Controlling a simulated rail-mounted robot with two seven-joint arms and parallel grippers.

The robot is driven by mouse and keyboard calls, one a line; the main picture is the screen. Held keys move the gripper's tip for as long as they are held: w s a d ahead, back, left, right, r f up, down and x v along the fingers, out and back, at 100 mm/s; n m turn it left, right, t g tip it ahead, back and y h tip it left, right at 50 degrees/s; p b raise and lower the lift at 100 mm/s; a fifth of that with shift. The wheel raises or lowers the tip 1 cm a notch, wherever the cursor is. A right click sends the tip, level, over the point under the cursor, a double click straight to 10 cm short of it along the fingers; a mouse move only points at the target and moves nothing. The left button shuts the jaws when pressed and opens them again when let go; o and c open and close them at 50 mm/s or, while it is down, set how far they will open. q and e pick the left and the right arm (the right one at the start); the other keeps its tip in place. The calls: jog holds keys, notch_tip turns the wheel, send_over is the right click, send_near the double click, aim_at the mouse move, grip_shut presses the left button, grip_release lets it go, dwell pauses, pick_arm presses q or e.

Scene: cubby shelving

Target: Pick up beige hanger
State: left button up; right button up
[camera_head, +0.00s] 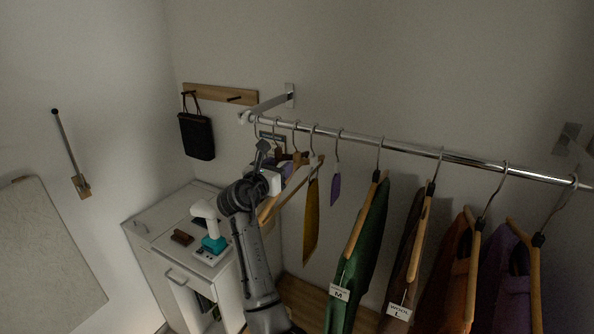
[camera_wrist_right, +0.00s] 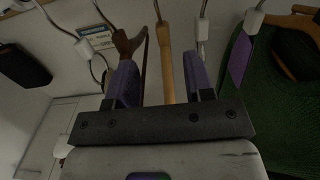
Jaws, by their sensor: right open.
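A light tan wooden hanger (camera_wrist_right: 166,62), which looks like the beige one, hangs by its metal hook between my right gripper's fingers in the right wrist view. In the head view, a pale hanger (camera_head: 299,180) slopes down from the rail beside my right gripper; I cannot tell if it is the same one. My right gripper (camera_wrist_right: 160,64) is open, with a purple-padded finger on each side of the tan hanger and a gap on both sides. In the head view, my right gripper (camera_head: 270,168) is under the rail's left end. My left gripper is not in view.
The metal rail (camera_head: 400,147) carries several garments, including a green one (camera_head: 362,250) to the right. A dark brown hanger (camera_wrist_right: 128,42) is close beside the left finger. A black bag (camera_head: 197,135) hangs on the wall. A white cabinet (camera_head: 160,215) stands below.

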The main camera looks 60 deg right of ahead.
aim_at(295, 154)
jog(key=shift+d, duration=1.45)
jog(key=d+p, duration=0.1)
jog(key=d, duration=0.3)
jog(key=shift+w+d+r, duration=0.1)
jog(key=shift+d, duration=0.45)
jog(key=shift+c, duration=0.4)
grip_shut()
